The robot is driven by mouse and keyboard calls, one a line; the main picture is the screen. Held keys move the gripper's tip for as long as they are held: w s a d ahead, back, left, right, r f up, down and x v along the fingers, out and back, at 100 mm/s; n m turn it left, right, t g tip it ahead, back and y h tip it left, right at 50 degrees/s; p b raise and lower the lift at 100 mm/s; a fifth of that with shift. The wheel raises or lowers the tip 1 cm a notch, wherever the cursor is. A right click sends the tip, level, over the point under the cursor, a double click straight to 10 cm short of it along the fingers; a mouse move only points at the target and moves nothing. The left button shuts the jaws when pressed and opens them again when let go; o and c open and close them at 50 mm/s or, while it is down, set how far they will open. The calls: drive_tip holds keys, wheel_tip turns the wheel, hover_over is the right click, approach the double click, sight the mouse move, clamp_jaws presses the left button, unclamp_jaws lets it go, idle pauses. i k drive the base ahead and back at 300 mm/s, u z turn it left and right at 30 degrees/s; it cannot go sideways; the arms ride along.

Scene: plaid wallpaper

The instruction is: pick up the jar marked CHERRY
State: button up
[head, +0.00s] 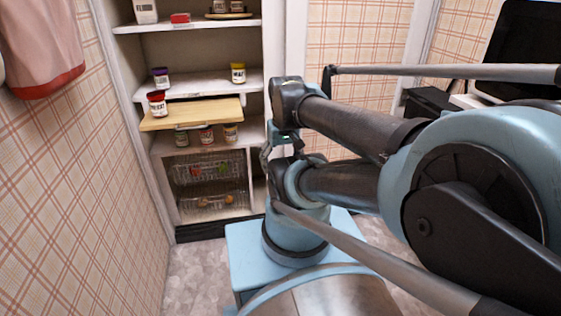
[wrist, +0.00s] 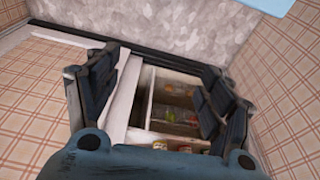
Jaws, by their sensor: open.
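A red-lidded jar (head: 157,104) with a white label stands upright on the pull-out wooden board; its lettering is too small to read surely. Other jars are a purple-lidded one (head: 161,77) and a yellow-lidded one (head: 238,73) on the shelf above. Under the board stand a green jar (head: 182,136), a red-brown jar (head: 206,134) and a yellow-orange jar (head: 231,132). I cannot tell which is marked CHERRY. My gripper is open and empty in the wrist view (wrist: 160,92), its fingers spread over the shelf unit. In the head view my arm partly hides it, right of the board.
The wooden board (head: 190,115) juts out of the white shelf unit (head: 200,45). Wire baskets (head: 208,176) fill the lower compartments. A plaid wall (head: 95,175) with a hanging pink cloth (head: 40,40) is close at left. Floor (head: 195,265) is clear before the unit.

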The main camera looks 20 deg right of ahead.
sight(157, 99)
drive_tip(key=u, duration=1.35)
drive_tip(key=k, duration=0.9)
drive_tip(key=z, duration=0.8)
drive_tip(key=i, duration=1)
drive_tip(key=u, duration=0.05)
